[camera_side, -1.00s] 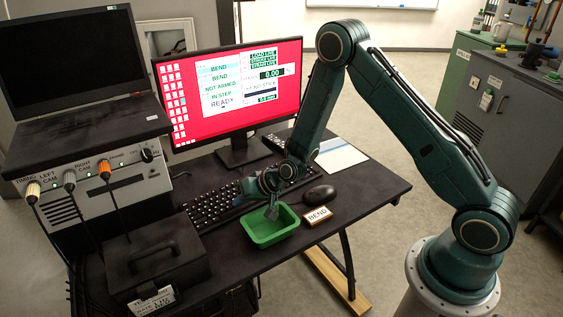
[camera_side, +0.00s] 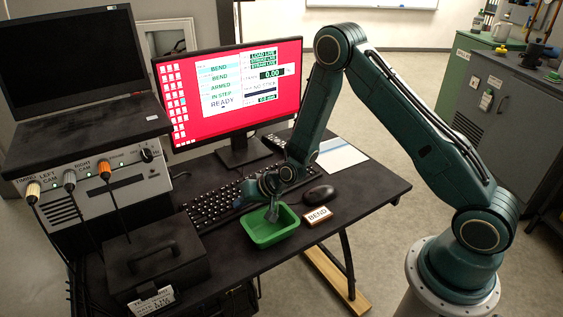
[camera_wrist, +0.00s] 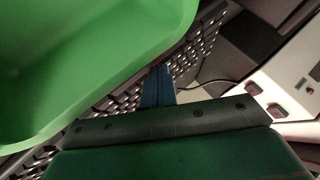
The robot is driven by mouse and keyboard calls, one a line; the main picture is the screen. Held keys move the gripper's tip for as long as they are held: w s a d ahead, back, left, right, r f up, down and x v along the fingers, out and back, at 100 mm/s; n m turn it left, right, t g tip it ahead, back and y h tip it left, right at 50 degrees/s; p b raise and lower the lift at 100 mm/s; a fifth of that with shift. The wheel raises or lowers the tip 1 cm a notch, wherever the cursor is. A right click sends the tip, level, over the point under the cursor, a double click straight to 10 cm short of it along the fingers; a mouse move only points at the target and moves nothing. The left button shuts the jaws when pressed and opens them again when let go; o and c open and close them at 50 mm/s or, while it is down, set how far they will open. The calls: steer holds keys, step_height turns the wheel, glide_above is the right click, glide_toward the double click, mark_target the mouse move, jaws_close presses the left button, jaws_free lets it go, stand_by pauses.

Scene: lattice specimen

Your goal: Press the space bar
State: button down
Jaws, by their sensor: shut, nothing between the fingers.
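The black keyboard (camera_side: 215,205) lies on the desk in front of the monitor. In the wrist view its keys (camera_wrist: 205,40) show behind the green tray. The space bar cannot be made out; the tray and my arm cover part of the keyboard's near side. My gripper (camera_side: 272,214) points down by the tray's far edge in the side view. In the wrist view its fingers (camera_wrist: 158,85) are together with nothing between them. I cannot tell whether the fingertips touch a key. The monitor (camera_side: 235,95) shows a red screen reading BEND, ARMED, IN STEP and READY.
The green tray (camera_side: 262,241) stands close beside my gripper. A mouse (camera_side: 319,194) and a BEND card (camera_side: 318,214) lie to the right. A black case (camera_side: 155,258) and a control box with a laptop (camera_side: 95,175) stand left.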

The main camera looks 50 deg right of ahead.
steer(key=shift+r, duration=0.8)
steer(key=shift+r, duration=0.15)
steer(key=shift+r, duration=2.4)
